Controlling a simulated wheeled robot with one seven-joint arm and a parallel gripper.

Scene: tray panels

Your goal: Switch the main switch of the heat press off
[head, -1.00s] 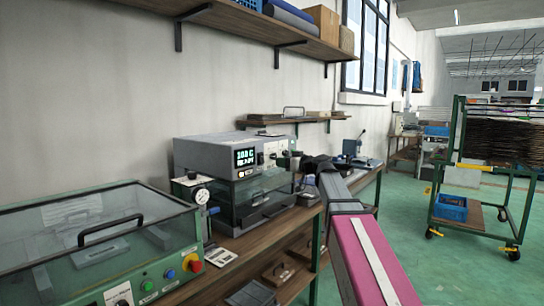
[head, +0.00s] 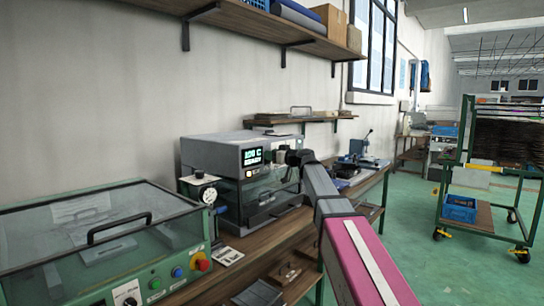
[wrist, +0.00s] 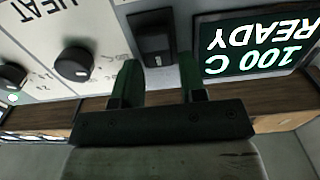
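The heat press (head: 212,152) is a grey box with a dark glass front on the bench. Its lit display (head: 251,157) reads 100 C READY; in the wrist view the display (wrist: 255,48) appears upside down. A black rocker switch (wrist: 155,42) in a dark frame sits between the display and the knobs, and looks like the main switch. Its on or off position is not clear. My gripper (wrist: 157,78) is open and empty, its two fingers pointing at the panel, one to each side below the switch. In the head view my gripper (head: 286,157) is at the panel's right part.
Black knobs (wrist: 74,64) sit beside the switch under a HEAT label. A green machine with a clear lid (head: 95,235) and a pressure gauge (head: 209,195) stand nearer on the left. A shelf (head: 235,22) runs above. A wheeled rack (head: 490,190) stands right; the floor between is clear.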

